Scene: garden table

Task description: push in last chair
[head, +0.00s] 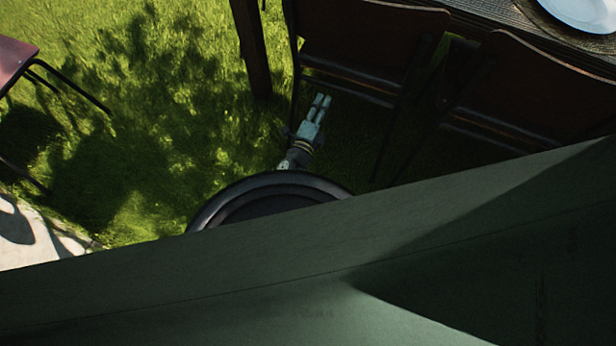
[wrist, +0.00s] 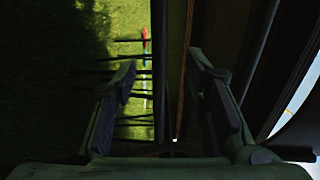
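A dark brown chair (head: 372,38) stands beside the table (head: 490,12) in the head view. A second brown chair (head: 535,88) stands to its right. A reddish chair (head: 14,60) with thin dark legs is apart on the grass, cut by the left edge. My gripper (head: 319,107) is low, close to the first chair's left side. In the wrist view my gripper (wrist: 163,62) is open, with its fingers spread. A dark upright bar (wrist: 160,75) shows between the fingers; I cannot tell whether it touches them. Which chair is the last one is unclear.
A thick wooden post (head: 250,45) stands left of the first chair. A large dark green surface (head: 200,285) hides the lower part of the head view. A plate (head: 582,12) lies on the table. Open grass (head: 170,110) lies left of my gripper.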

